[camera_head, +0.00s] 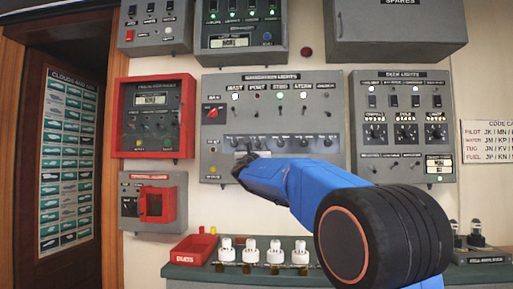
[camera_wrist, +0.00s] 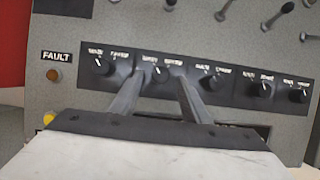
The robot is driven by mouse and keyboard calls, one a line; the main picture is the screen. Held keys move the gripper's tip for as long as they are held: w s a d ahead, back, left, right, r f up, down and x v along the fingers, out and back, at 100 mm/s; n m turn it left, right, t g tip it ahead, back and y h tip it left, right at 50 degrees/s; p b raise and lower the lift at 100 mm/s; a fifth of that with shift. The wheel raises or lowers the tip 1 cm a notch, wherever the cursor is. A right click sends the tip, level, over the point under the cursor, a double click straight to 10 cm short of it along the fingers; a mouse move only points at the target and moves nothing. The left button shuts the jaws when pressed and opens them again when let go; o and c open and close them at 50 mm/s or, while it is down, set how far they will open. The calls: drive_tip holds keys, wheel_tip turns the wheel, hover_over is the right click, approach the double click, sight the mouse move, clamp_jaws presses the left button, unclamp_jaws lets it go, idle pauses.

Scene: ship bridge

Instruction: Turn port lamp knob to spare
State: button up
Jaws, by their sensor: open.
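The port lamp knob (camera_wrist: 157,74) is the second black knob from the left in the row on the grey navigation lights panel (camera_head: 319,83). In the wrist view my gripper (camera_wrist: 163,70) is open, with one finger on each side of this knob. I cannot tell whether either finger touches it. The small labels above the knob are too blurred to read surely. In the head view my gripper (camera_head: 247,152) reaches the lower left of the panel and hides part of the knob row. The port light (camera_head: 257,96) looks dim, while the mast light (camera_head: 236,96) is lit white.
Another knob (camera_wrist: 102,65) sits close left of my fingers, and a third (camera_wrist: 211,82) close right. Toggle switches (camera_wrist: 171,4) stick out above the row. A fault lamp (camera_wrist: 54,75) is at left. A red-framed panel (camera_head: 154,117) and the deck lights panel (camera_head: 404,125) flank this one.

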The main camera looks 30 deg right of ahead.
drive_tip(key=shift+x, duration=0.95)
drive_tip(key=c, duration=1)
drive_tip(key=shift+c, duration=0.2)
